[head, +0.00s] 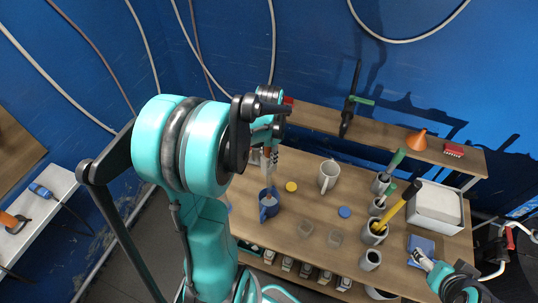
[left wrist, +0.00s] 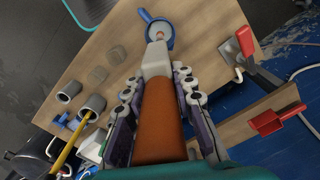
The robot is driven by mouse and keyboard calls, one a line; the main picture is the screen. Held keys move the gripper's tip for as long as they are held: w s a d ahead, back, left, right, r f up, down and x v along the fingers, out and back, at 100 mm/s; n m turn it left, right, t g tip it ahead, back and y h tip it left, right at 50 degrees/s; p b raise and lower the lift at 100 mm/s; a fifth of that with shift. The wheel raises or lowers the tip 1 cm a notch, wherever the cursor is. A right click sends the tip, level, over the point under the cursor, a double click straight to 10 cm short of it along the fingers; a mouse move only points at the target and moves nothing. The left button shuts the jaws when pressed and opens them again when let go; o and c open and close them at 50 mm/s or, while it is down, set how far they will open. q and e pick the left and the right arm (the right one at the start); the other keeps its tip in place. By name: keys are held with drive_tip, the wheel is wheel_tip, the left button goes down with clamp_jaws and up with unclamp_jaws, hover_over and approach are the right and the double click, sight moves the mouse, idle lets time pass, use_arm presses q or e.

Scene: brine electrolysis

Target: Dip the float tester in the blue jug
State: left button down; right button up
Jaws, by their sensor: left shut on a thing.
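The float tester (left wrist: 159,112) has an orange-brown body, a pale grey section and a narrow coppery tip. My left gripper (head: 270,160) is shut on it, its two jaws on either side in the left wrist view (left wrist: 156,82). The blue jug (head: 269,208) stands upright on the wooden table below my left gripper; it also shows in the left wrist view (left wrist: 160,45). The tester points down at the jug, and its tip overlaps the jug's mouth; how deep it is, I cannot tell. My right gripper (head: 425,262) is at the lower right by a blue item; its jaws are unclear.
A yellow disc (head: 291,187) and a blue disc (head: 344,212) lie nearby. Grey pots with tools, one holding a yellow rod (head: 398,207), and a white box (head: 436,206) fill the right. A raised shelf (head: 321,119) runs behind.

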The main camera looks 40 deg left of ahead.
sight(269, 172)
use_arm(q)
drive_tip(key=shift+f+b, duration=4.15)
drive_tip(key=shift+f, duration=0.8)
